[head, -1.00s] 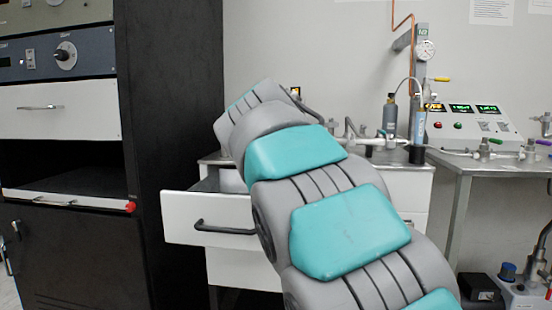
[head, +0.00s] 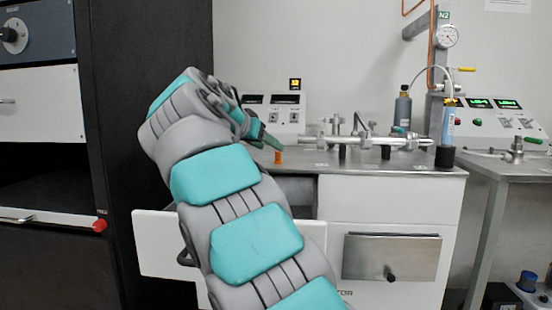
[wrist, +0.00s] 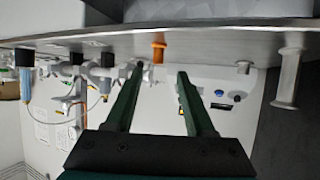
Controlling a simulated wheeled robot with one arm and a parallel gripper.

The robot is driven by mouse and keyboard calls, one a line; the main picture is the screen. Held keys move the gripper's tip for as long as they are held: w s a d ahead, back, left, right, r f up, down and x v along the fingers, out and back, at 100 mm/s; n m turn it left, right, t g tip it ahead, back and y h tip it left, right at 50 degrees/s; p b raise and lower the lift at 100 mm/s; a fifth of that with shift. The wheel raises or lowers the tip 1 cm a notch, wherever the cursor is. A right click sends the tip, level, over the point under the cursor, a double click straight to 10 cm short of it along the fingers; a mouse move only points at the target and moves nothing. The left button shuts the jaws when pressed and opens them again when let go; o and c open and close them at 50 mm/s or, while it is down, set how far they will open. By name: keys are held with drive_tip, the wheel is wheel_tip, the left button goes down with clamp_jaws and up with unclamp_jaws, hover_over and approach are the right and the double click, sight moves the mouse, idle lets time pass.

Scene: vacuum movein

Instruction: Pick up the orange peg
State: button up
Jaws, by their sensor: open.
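The orange peg (head: 278,157) stands upright on the metal countertop (head: 345,160), near its left end. In the wrist view, which is upside down, the peg (wrist: 158,52) shows just beyond the fingertips and roughly centred between them. My gripper (head: 270,141) is at the upper left of the counter, close to the peg in the head view. Its two dark green fingers (wrist: 160,70) are spread apart with nothing between them. My arm hides part of the counter's left end.
A white open drawer (head: 155,245) juts out below the counter, partly behind my arm. A metal pipe assembly (head: 372,141) stands on the counter right of the peg. A dark cabinet (head: 150,100) rises at left.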

sight(278, 153)
drive_tip(key=shift+f+x, duration=0.2)
drive_tip(key=shift+x, duration=2.85)
drive_tip(key=shift+s+d, duration=0.1)
drive_tip(key=shift+s, duration=0.1)
clamp_jaws()
